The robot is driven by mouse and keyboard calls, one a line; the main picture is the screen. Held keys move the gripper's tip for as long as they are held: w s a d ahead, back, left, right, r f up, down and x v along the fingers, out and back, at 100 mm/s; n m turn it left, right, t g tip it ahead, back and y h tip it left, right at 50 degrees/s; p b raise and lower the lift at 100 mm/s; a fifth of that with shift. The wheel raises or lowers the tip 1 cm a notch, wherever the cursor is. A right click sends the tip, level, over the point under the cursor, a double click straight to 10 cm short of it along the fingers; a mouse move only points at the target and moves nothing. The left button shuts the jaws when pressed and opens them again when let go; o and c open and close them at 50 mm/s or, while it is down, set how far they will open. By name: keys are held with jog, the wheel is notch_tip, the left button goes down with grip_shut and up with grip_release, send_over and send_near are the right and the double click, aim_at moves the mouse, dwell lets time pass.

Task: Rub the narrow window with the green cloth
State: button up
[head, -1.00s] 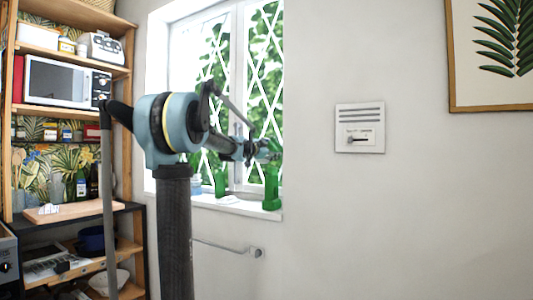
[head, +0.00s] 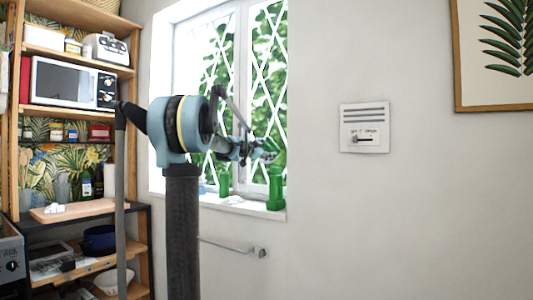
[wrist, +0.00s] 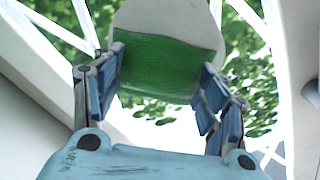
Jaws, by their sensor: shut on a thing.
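The narrow window (head: 240,60) has a white frame and white diagonal lattice, with green leaves behind it. My gripper (head: 264,152) is in front of its right pane, above the sill. In the wrist view my gripper (wrist: 162,75) has its blue-padded fingers on either side of the green cloth (wrist: 165,62), which shows as a green band under a pale rounded part. The gripper is shut on it. Lattice and leaves show behind the cloth. I cannot tell whether the cloth touches the glass. My arm hides part of the window's left side.
On the white sill (head: 240,207) stand a green bottle-like thing (head: 275,190) at the right end and another green one (head: 224,181). A metal rail (head: 225,246) is below. Left is a wooden shelf with a microwave (head: 68,83). A vent panel (head: 364,128) is on the right wall.

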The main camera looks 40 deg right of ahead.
jog(key=w+a, duration=0.3)
jog(key=w, duration=0.5)
jog(key=shift+a, duration=0.2)
dwell(0.8)
jog(key=shift+v, duration=3)
jog(key=v, duration=0.3)
